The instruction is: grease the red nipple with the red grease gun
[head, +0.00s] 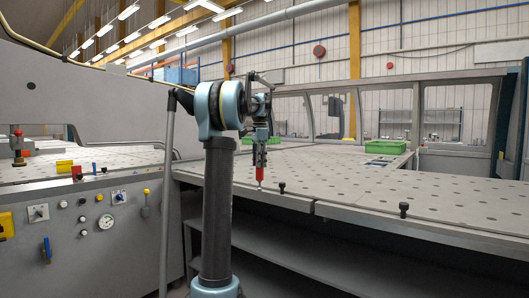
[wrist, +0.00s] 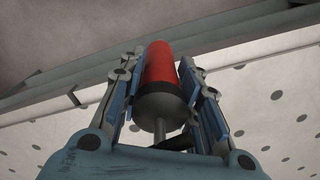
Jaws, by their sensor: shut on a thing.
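My gripper (head: 260,158) is shut on the red grease gun (head: 260,174), which hangs roughly upright with its thin tip down at the front edge of the perforated table. In the wrist view the grease gun (wrist: 161,75) is a red cylinder with a dark collar and a grey rod, held between the blue finger pads. At the far left, a small red-topped post (head: 18,133) stands on the machine; I cannot tell whether it is the red nipple. No other clear red nipple shows.
The perforated table (head: 400,181) spreads to the right, with black knobs (head: 403,208) along its front edge. A green crate (head: 385,147) sits at its back. At left is a grey control panel (head: 92,222) with a gauge and knobs. An open shelf space lies under the table.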

